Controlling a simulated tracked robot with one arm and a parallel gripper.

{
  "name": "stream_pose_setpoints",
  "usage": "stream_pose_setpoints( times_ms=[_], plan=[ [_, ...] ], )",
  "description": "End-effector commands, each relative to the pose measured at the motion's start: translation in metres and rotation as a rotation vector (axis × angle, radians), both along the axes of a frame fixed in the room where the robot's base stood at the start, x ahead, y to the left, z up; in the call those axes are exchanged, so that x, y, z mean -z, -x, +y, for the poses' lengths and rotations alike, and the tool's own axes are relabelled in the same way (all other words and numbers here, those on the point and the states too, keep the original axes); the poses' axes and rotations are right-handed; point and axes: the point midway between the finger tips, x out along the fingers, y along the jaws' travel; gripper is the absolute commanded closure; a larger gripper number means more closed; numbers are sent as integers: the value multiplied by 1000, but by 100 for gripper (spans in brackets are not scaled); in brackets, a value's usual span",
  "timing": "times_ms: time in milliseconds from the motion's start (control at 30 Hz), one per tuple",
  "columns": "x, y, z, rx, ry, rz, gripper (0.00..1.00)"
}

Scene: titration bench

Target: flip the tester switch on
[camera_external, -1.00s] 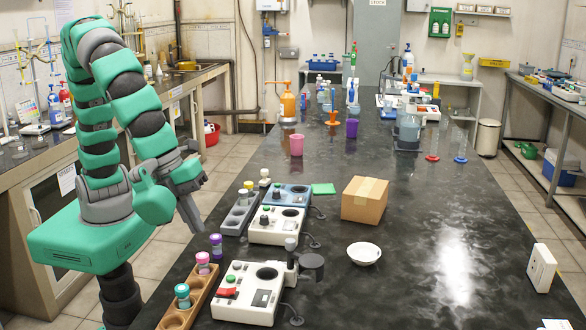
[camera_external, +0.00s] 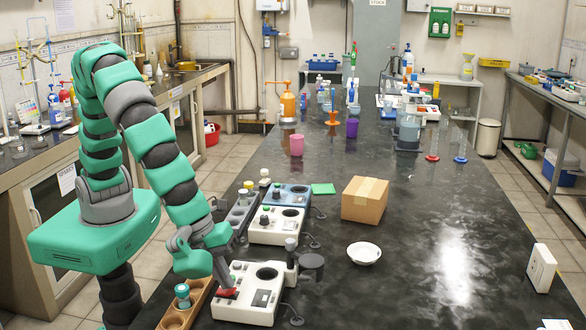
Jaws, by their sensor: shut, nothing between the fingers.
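My gripper (camera_external: 224,284) is shut and empty, pointing down at the red switch. Its fingertips are at or just above the switch; I cannot tell whether they touch. The fingers cover part of the switch, so I cannot tell which way it is tipped.
A wooden rack (camera_external: 173,322) with a teal-capped vial (camera_external: 182,293) is left of the tester. Two similar devices, one white (camera_external: 281,237) and one blue (camera_external: 296,190), stand behind it. A cardboard box (camera_external: 364,200) and white bowl (camera_external: 364,253) are to the right.

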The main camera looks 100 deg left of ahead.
Motion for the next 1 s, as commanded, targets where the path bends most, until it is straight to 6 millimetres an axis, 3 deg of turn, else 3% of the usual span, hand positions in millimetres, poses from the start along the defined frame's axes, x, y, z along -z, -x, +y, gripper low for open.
stream_pose_setpoints(
  times_ms=[1000],
  plan=[
    [15,-7,-1,2,-3,97,100]
  ],
)
